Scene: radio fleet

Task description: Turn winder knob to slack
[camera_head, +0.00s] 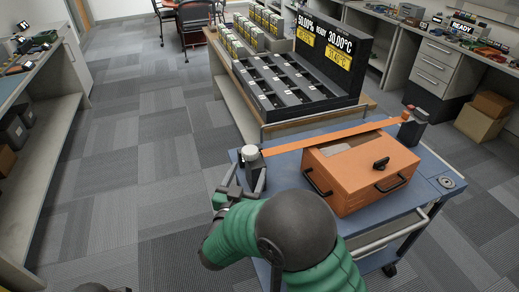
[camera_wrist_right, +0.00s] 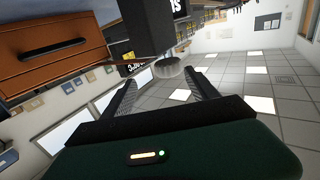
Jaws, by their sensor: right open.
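The winder knob (camera_head: 250,152) is a pale grey-white cap on the dark winder (camera_head: 257,166) at the left corner of the blue cart (camera_head: 284,177). An orange strap (camera_head: 330,137) runs from the winder to an orange-topped dark post (camera_head: 411,127) at the right. My right gripper (camera_head: 243,182) is open beside the winder, near the knob. In the right wrist view, the knob (camera_wrist_right: 170,68) shows between and just past the tips of my right gripper (camera_wrist_right: 160,77); contact cannot be told. My left gripper is out of view.
An orange case (camera_head: 345,185) with black handles sits on the cart, right of my gripper. Behind the cart, a table (camera_head: 225,70) holds a black slotted rack (camera_head: 290,88) and a display panel. Clear carpet lies to the left.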

